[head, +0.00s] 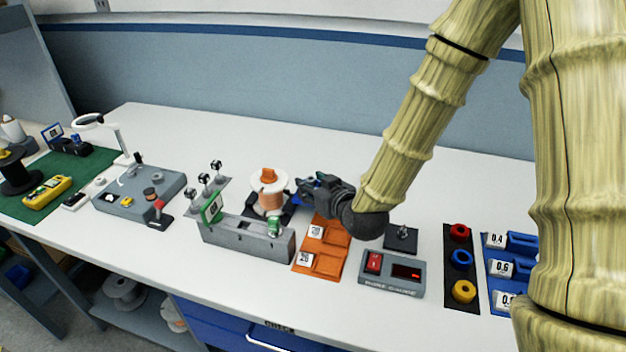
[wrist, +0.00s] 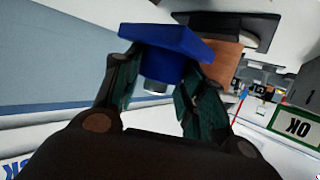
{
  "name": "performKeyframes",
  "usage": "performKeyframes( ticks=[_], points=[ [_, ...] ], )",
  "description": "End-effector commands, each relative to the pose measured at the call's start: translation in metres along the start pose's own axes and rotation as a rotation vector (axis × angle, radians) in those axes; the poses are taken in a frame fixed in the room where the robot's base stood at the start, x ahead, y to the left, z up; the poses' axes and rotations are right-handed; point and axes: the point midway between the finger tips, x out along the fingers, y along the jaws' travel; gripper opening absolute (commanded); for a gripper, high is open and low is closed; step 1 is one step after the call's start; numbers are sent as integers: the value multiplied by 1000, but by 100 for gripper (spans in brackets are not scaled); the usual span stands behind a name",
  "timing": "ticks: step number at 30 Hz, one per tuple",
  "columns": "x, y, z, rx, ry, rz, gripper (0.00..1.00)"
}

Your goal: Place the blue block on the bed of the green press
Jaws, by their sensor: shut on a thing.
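My gripper (head: 308,188) is raised over the middle of the bench, just right of a copper spool. In the wrist view its two fingers (wrist: 160,82) are shut on a blue block (wrist: 165,42), which has a wide flat top and a narrower body. In the head view only a little blue shows among the fingers. A grey fixture (head: 246,237) stands left of my gripper, with a green-framed plate (head: 212,208) and a small green part (head: 274,226) on it. I cannot tell for certain which of these is the green press, and its bed is not clear.
The copper spool (head: 268,198) stands close beside my gripper. An orange tray (head: 320,262), a gauge box (head: 392,274) and a rack of colored rings (head: 460,262) are to the right. A grey control box (head: 140,195) is to the left. The bench's back strip is clear.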

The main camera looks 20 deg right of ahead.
Motion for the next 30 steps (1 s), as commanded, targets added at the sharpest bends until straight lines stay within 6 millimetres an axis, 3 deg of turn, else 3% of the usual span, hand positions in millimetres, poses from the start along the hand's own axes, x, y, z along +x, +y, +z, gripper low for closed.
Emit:
performKeyframes(
  ticks=[9, 30],
  points=[
    [-36, -18, 6, 0, 1, 0, 2],
    [-54, -28, 10, 0, -1, 0, 2]
  ],
)
